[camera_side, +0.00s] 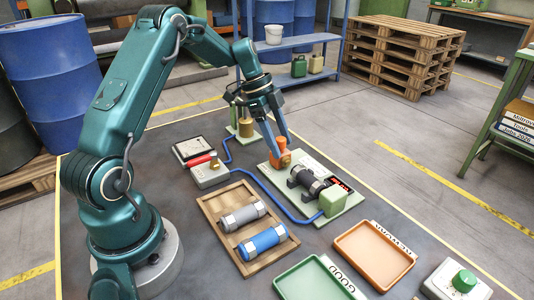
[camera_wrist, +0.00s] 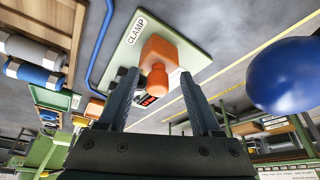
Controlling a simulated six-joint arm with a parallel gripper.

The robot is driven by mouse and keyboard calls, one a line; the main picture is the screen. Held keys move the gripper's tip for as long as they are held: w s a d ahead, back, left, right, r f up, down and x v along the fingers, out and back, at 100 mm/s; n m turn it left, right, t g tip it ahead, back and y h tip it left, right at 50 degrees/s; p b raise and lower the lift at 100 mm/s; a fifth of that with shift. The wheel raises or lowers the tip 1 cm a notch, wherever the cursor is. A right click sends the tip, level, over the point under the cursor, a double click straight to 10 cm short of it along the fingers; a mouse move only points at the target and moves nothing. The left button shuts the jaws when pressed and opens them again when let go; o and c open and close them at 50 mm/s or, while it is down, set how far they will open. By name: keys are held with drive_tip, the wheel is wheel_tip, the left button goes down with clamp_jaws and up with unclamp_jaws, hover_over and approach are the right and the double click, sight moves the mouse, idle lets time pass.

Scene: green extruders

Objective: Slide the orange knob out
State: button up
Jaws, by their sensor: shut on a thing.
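The orange knob (camera_side: 281,158) sits at the rear left part of a pale green plate (camera_side: 330,212) on the dark table. My gripper (camera_side: 279,143) points down at it from above, with its fingers at the knob. In the wrist view the knob (camera_wrist: 156,62) lies between the two fingers of my gripper (camera_wrist: 158,77), which is shut on it. The plate (camera_wrist: 195,48) shows behind it with a CLAMP label (camera_wrist: 137,30). A black cylinder with grey ends (camera_side: 308,180) lies on the plate just in front of the knob. The fingers hide part of the knob.
A green block (camera_side: 332,200) stands at the plate's right end, joined to a blue hose (camera_side: 275,200). A wooden tray (camera_side: 208,207) holds a grey and a blue cylinder. A green tray (camera_side: 312,282) and an orange tray (camera_side: 375,255) lie in front.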

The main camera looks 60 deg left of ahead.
drive_tip(key=shift+s+f, duration=0.2)
drive_tip(key=shift+f, duration=0.2)
drive_tip(key=shift+w+r, duration=0.1)
drive_tip(key=shift+r, duration=4.3)
drive_tip(key=s+d+r+t+y, duration=0.2)
drive_tip(key=s+d+r, duration=0.75)
drive_tip(key=d, duration=0.25)
drive_tip(key=s+d+f+n+t+y, duration=0.1)
drive_tip(key=s+f+n+y, duration=0.1)
drive_tip(key=s+f+n, duration=0.5)
drive_tip(key=s+n, duration=0.3)
drive_tip(key=n, duration=0.2)
drive_tip(key=shift+s, duration=0.25)
